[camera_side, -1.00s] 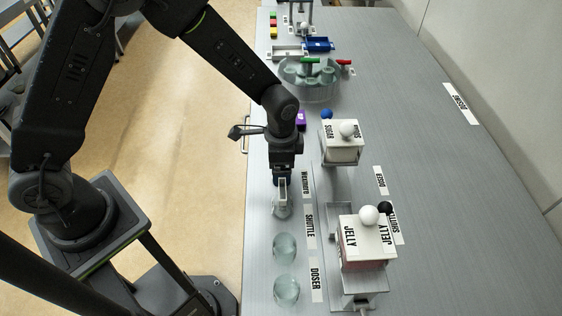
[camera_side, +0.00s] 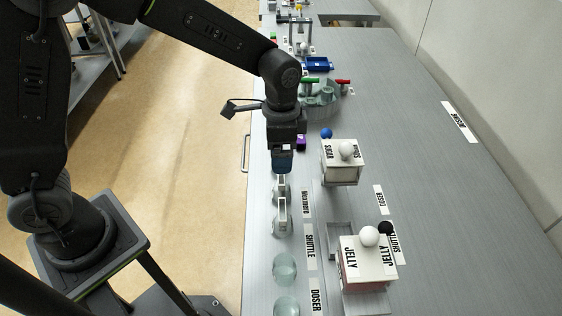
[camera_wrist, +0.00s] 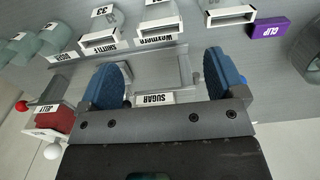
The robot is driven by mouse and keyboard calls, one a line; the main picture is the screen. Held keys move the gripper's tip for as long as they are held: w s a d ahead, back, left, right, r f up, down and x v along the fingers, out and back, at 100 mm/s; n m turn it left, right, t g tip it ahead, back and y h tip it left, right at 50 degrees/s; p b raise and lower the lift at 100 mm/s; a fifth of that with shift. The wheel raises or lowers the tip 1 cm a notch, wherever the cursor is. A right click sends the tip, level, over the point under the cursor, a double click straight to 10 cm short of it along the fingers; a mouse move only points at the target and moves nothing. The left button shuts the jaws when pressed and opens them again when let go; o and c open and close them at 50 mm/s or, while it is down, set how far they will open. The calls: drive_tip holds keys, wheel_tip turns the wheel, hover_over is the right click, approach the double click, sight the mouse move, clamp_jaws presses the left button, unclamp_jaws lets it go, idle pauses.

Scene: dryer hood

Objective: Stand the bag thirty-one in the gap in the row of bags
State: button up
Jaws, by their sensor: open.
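My gripper (camera_side: 281,165) is open, its blue fingers spread apart in the wrist view (camera_wrist: 164,78) with nothing held between them. In the side view it hangs just above and behind two white-framed clear bags, a far one (camera_side: 280,188) and a near one (camera_side: 281,218), both upright in a row. The wrist view shows a white-framed bag beside a "33" tag (camera_wrist: 103,38), a second framed bag (camera_wrist: 163,23) and a third (camera_wrist: 231,15). I cannot read a thirty-one on any of them, nor tell which is that bag.
Clear cups (camera_side: 285,268) continue the row toward the near edge. A SUGAR box (camera_side: 343,163) and a JELLY box (camera_side: 368,275) stand to the right. A purple CLIP block (camera_wrist: 268,28) is near the row.

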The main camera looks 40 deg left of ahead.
drive_tip(key=s+a+r+n+t, duration=0.2)
drive_tip(key=s+a+r+n, duration=0.3)
drive_tip(key=r, duration=0.5)
drive_tip(key=s+a+r+n+t, duration=0.1)
drive_tip(key=s+a+r+n, duration=0.1)
drive_tip(key=s, duration=0.4)
drive_tip(key=s+a+r+n+t, duration=0.1)
drive_tip(key=s+a+n+t, duration=0.1)
drive_tip(key=s, duration=0.5)
drive_tip(key=shift+s+a+r+t, duration=0.3)
drive_tip(key=shift+a+r, duration=0.1)
drive_tip(key=shift+a, duration=0.5)
